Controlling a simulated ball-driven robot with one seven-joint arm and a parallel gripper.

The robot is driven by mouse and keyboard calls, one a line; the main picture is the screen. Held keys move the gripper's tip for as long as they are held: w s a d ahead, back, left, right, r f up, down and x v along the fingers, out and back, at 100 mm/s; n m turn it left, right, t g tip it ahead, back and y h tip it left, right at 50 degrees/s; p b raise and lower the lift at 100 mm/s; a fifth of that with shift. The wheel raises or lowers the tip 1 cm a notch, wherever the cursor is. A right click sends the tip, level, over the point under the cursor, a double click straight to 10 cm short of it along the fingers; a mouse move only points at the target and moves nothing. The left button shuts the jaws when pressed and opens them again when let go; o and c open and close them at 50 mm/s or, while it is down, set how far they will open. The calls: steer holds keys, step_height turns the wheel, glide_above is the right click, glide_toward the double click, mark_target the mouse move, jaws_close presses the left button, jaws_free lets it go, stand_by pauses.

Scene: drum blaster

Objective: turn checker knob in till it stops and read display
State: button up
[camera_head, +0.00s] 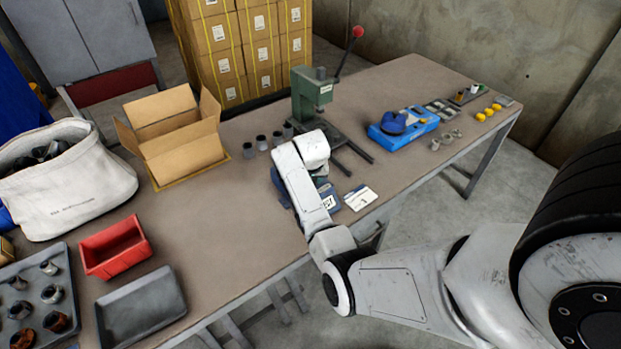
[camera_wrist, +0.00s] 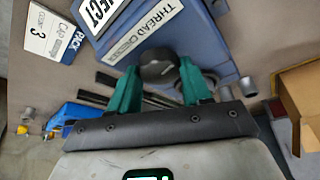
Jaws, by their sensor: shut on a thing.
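The blue thread checker (camera_wrist: 165,28) fills the upper middle of the wrist view. Its white label reads "THREAD CHECKER". The dark round checker knob (camera_wrist: 158,63) sits on the checker's near side. My gripper (camera_wrist: 158,73), with green fingers, is shut on the knob, one finger on each side. In the head view the checker (camera_head: 327,201) is partly hidden behind my arm, and the gripper and knob cannot be made out. How far in the knob is cannot be told.
A white card (camera_head: 360,198) reading "3" lies beside the checker. A green lever press (camera_head: 311,97) stands behind. An open carton (camera_head: 180,143), a red bin (camera_head: 115,247) and a grey tray (camera_head: 142,305) are to the left. A blue fixture (camera_head: 404,124) is to the right.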

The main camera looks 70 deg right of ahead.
steer(key=m+b, duration=0.1)
steer(key=m, duration=0.1)
steer(key=m+g+b, duration=0.1)
steer(key=m, duration=0.1)
steer(key=m+g+b, duration=0.1)
steer(key=m, duration=0.1)
steer(key=shift+w+f+h+b, duration=0.2)
steer(key=shift+w+h+b, duration=0.1)
steer(key=shift+b, duration=0.05)
steer(key=shift+r+m+g+b, duration=0.1)
steer(key=shift+m+g+b, duration=0.45)
steer(key=shift+m+b, duration=0.55)
steer(key=shift+r+m+g+b, duration=0.1)
steer(key=shift+m+g+b, duration=0.5)
steer(key=shift+m, duration=0.8)
steer(key=shift+y, duration=0.4)
steer(key=o, duration=1)
steer(key=b+v, duration=0.1)
steer(key=v, duration=1)
steer(key=shift+f, duration=0.1)
steer(key=shift+o, duration=0.2)
